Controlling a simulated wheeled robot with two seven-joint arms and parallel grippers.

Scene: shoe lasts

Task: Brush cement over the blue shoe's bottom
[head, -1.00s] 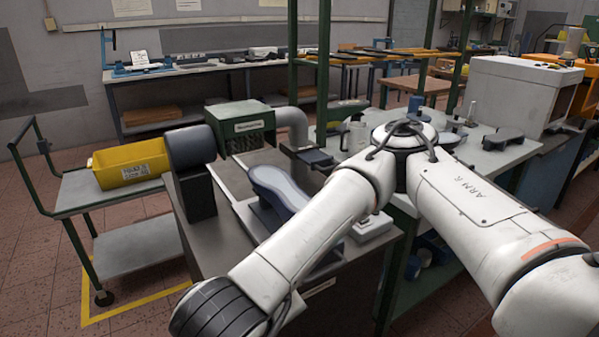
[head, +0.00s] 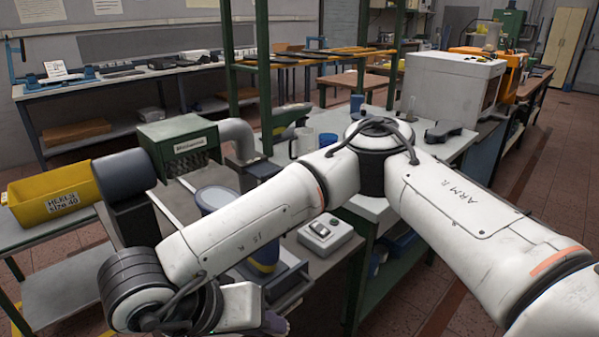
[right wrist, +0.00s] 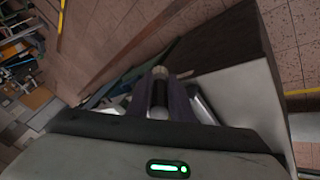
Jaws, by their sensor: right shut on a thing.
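The blue shoe (head: 213,197) is on the grey bench, pale bottom facing up. My right forearm crosses in front and hides its middle. A blue part with a yellowish edge (head: 264,263) shows below the forearm; I cannot tell whether it belongs to the shoe. My right gripper (head: 276,324) is at the bottom edge of the head view, in front of the bench. In the right wrist view its fingers are shut on a dark rod with a tan end (right wrist: 159,73), seemingly the brush. Its bristles cannot be made out. My left gripper is out of view.
A grey control box (head: 325,233) sits on the bench's right side. A dark padded post (head: 125,178) and green machine (head: 180,145) stand at its left and back. A yellow crate (head: 50,195) is far left. A white mug (head: 303,142) stands on the table behind.

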